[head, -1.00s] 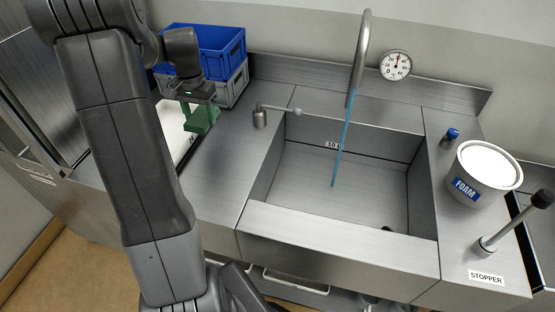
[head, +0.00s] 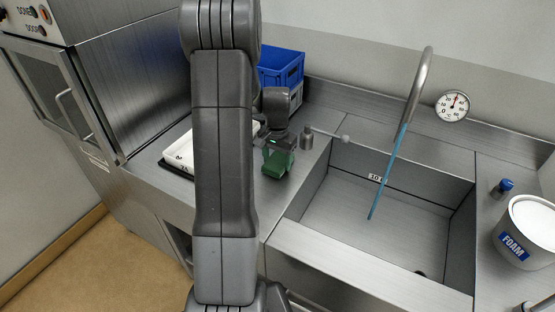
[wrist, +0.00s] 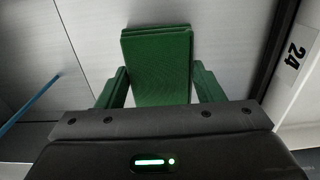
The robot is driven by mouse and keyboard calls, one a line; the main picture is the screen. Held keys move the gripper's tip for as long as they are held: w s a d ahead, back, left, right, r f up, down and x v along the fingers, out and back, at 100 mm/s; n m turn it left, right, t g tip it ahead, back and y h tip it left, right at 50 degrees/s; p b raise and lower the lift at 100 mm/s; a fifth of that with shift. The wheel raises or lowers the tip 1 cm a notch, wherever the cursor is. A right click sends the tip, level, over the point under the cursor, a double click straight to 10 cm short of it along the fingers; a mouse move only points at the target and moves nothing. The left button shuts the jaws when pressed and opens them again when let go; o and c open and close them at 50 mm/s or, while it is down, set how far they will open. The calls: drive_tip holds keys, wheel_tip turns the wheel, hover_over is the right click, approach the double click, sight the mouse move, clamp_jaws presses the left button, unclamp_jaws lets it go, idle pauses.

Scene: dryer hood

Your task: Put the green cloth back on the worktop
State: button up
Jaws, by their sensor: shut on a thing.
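My gripper (wrist: 158,100) is shut on the green cloth (wrist: 157,65), a folded, flat-sided bundle between the two green fingers. In the head view the green cloth (head: 276,164) hangs under my gripper over the steel worktop (head: 240,193), between the white tray and the sink. I cannot tell whether the cloth touches the worktop. My own arm hides part of the worktop and tray in the head view.
The white tray (head: 181,152) lies left, its label 24 (wrist: 294,57) near the wrist. A lever tap (head: 308,137) stands close right of my gripper. Blue and grey crates (head: 283,66) stand behind. The sink (head: 385,215) has a blue water stream (head: 388,172).

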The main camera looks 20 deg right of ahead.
sight(277, 162)
drive_tip(key=shift+f, duration=0.3)
drive_tip(key=shift+f, duration=0.2)
drive_tip(key=o, duration=0.9)
drive_tip(key=shift+r, duration=0.1)
wheel_tip(277, 162, up, 12)
drive_tip(key=shift+r+b, duration=0.15)
drive_tip(key=shift+b, duration=0.45)
